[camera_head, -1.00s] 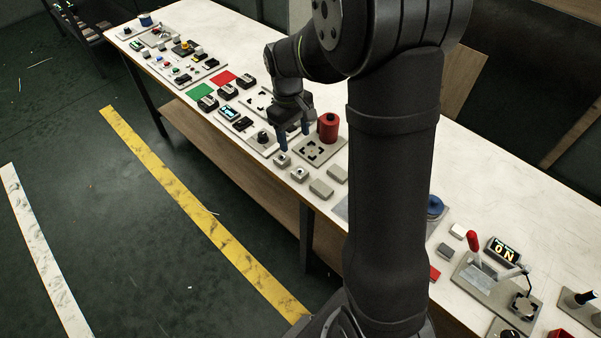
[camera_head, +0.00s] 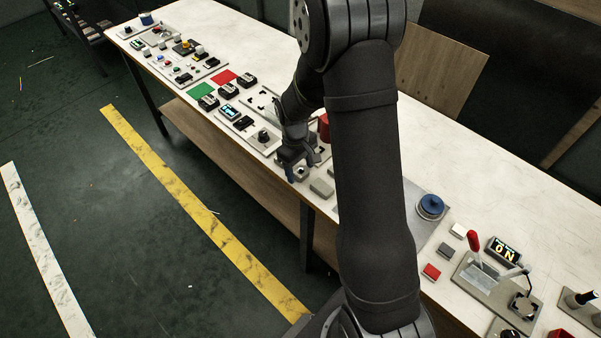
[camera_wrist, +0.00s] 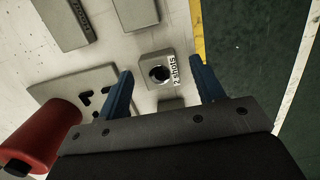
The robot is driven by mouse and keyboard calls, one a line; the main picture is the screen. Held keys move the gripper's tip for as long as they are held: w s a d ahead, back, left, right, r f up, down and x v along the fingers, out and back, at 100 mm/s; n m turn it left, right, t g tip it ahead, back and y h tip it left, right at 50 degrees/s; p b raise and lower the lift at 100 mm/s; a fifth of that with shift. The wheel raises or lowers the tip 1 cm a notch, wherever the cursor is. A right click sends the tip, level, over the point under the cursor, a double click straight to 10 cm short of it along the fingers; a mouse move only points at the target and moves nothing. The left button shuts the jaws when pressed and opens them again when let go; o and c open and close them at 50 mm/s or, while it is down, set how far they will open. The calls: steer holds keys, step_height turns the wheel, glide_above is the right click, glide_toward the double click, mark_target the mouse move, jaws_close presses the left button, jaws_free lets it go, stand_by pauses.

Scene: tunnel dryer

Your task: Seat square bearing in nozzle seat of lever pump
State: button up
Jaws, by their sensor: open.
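My gripper (camera_head: 293,171) is open over the small grey pieces near the table's front edge. In the wrist view its two blue fingers (camera_wrist: 160,68) stand on either side of a square grey block (camera_wrist: 160,75) with a round dark hole and a printed label. This block looks like the square bearing; the fingers appear apart from it. A device with a red lever (camera_head: 474,240) on a grey base plate (camera_head: 470,273) stands at the right, probably the lever pump. A dark square fitting (camera_head: 523,305) on it may be the nozzle seat.
Beside the block are flat grey blocks (camera_wrist: 135,12) and a plate with black corner marks (camera_wrist: 70,87). A red cylinder (camera_wrist: 45,130) stands close to my gripper. The back of the table is clear.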

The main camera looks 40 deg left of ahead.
steer(key=c, duration=1.2)
